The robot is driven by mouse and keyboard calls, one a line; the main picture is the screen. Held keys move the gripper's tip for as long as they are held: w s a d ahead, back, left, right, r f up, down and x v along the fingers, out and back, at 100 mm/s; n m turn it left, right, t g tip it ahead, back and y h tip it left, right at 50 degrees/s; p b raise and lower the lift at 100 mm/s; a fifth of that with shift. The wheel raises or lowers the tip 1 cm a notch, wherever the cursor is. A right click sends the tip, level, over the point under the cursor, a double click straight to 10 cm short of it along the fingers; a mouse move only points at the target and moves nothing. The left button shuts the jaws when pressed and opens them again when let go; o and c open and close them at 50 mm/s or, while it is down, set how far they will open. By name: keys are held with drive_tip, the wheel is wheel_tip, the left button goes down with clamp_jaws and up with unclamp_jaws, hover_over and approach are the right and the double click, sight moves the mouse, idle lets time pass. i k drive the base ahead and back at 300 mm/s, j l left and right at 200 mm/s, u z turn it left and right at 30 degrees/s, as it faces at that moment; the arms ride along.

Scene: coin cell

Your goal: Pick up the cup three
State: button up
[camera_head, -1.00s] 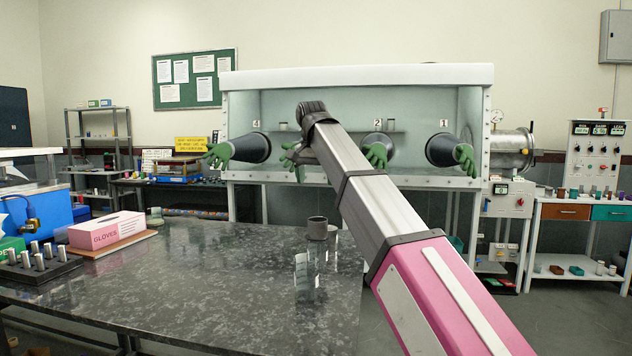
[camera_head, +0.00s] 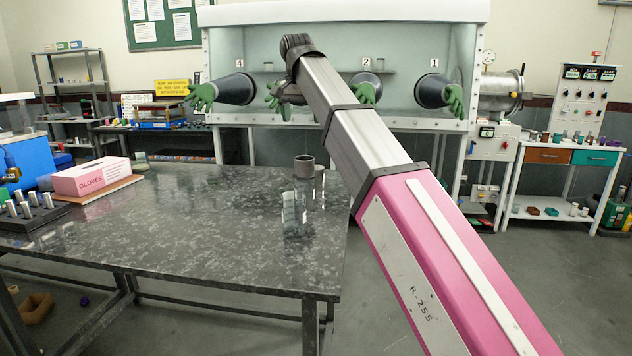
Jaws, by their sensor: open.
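A small dark grey cup (camera_head: 304,168) stands upright near the right end of the dark stone-topped table (camera_head: 180,240). I see no number on it, so I cannot tell whether it is cup three. A clear glass-like piece (camera_head: 293,212) is just in front of it on the table; its exact shape is hard to tell. My arm reaches from the bottom right to the upper left, up to a dark joint above and beyond the cup. My gripper does not show.
A pink gloves box (camera_head: 90,178) and a dark rack of metal cylinders (camera_head: 30,216) are on the table's left. A glove box (camera_head: 340,12) with green gloves stands behind. The table's middle is clear, and floor is free to its right.

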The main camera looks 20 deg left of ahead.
sight(316, 178)
drive_tip(key=l+u, duration=0.1)
drive_tip(key=u, duration=0.2)
drive_tip(key=k+l+u, duration=0.1)
drive_tip(key=u, duration=0.15)
drive_tip(key=i+j+u, duration=0.15)
drive_tip(key=u, duration=0.6)
